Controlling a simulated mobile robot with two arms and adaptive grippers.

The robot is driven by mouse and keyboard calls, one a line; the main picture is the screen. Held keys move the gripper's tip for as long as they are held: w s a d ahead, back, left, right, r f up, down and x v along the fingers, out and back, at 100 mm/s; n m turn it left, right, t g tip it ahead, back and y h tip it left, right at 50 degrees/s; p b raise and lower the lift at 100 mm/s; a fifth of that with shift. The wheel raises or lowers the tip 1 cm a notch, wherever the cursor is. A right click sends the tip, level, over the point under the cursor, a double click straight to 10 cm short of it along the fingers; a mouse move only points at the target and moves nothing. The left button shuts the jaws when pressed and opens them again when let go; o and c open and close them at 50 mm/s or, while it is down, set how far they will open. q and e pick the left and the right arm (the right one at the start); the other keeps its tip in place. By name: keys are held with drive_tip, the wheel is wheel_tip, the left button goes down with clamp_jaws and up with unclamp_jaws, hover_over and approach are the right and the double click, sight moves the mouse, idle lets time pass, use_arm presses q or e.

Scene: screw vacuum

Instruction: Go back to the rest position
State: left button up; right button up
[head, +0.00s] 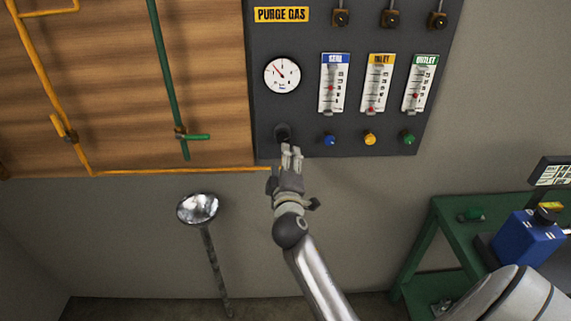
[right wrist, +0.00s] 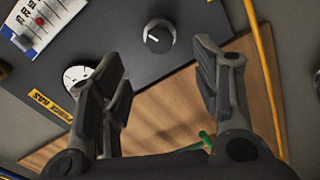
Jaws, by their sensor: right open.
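The dark purge gas panel (head: 300,40) hangs on the wall. A black knob (head: 283,132) sits at its lower left, below the round white gauge (head: 282,75). My right gripper (head: 291,151) is just below and in front of this knob, pointing up at the panel. In the right wrist view my right gripper (right wrist: 163,68) is open, with nothing between its fingers. The knob (right wrist: 159,36) shows beyond the gap, apart from the fingers. My left gripper is not in view.
An orange pipe (head: 180,170) and a green pipe (head: 163,75) with valves run along the wooden board at the left. A metal bowl on a stand (head: 199,208) is below. A green table (head: 445,215) with a blue device (head: 526,238) stands at the right.

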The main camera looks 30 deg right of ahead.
drive_tip(key=shift+s+a, duration=0.15)
drive_tip(key=shift+s, duration=0.05)
idle(0.4)
drive_tip(key=s+a+f+g+y+b, duration=0.1)
drive_tip(key=a+f+g+y, duration=0.15)
drive_tip(key=f, duration=1.05)
drive_tip(key=s+a+f+g+y+b, duration=0.15)
drive_tip(key=a+f, duration=0.25)
drive_tip(key=f, duration=0.8)
drive_tip(key=s+a+f+g+y, duration=0.15)
drive_tip(key=s+f, duration=0.25)
drive_tip(key=f, duration=0.4)
drive_tip(key=s+a+f+g+y, duration=0.15)
drive_tip(key=s+f, duration=0.25)
drive_tip(key=f, duration=0.5)
drive_tip(key=s+a+f+m+g+y+b, duration=0.2)
drive_tip(key=s+a+f+g, duration=0.15)
drive_tip(key=s+f, duration=1.45)
drive_tip(key=s+f+m+g, duration=0.1)
drive_tip(key=s+f+g, duration=0.1)
drive_tip(key=s, duration=0.9)
drive_tip(key=s+f+m+g+b, duration=0.1)
drive_tip(key=s+f, duration=0.4)
drive_tip(key=s, duration=0.6)
drive_tip(key=shift+s+a+m+g, duration=0.15)
drive_tip(key=shift+s+m+g, duration=0.15)
drive_tip(key=shift+m+g, duration=0.2)
